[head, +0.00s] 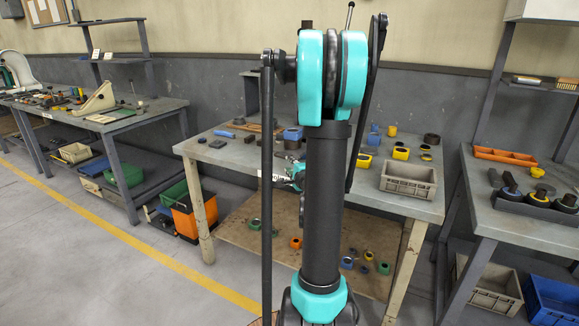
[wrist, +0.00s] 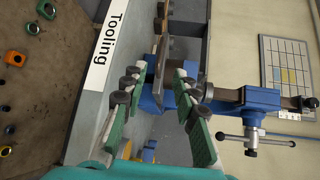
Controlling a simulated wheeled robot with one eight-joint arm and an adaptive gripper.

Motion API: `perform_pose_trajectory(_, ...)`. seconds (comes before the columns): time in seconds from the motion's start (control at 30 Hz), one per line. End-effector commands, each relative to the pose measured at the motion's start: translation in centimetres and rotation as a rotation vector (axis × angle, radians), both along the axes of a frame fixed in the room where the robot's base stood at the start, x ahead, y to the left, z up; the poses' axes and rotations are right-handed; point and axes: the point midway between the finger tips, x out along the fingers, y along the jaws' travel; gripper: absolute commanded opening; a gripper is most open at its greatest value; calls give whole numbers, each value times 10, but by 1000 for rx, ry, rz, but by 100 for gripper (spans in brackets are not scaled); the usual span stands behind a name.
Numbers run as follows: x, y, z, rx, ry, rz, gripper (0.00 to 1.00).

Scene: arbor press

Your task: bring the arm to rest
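My gripper (head: 291,178) is in front of the middle workbench (head: 385,195), by its front edge; my own arm column hides part of it in the head view. In the wrist view my gripper (wrist: 158,92) is open. Its two green-padded fingers stand apart, with nothing held between them. Beyond the fingertips is a blue metal device (wrist: 262,100) with a silver T-shaped handle, apart from the fingers as far as I can tell. My arm stands upright and folded, and hides the middle of the bench in the head view.
A white "Tooling" label (wrist: 108,42) is on the bench edge close to the fingers. A grey crate (head: 409,181) and several blue and yellow parts are on the bench top. Loose parts lie on the lower shelf (head: 245,222). Open floor (head: 110,270) lies to the left.

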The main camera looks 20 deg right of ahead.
Motion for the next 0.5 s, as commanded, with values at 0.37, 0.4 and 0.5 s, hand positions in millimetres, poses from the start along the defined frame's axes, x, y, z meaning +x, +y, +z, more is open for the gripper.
perform_pose_trajectory(0.37, -6, 29, -2, -78, 46, 73, 29)
perform_pose_trajectory(0.4, -10, 43, -4, -124, 72, 115, 29)
perform_pose_trajectory(0.5, -28, 90, -15, -276, 157, 253, 29)
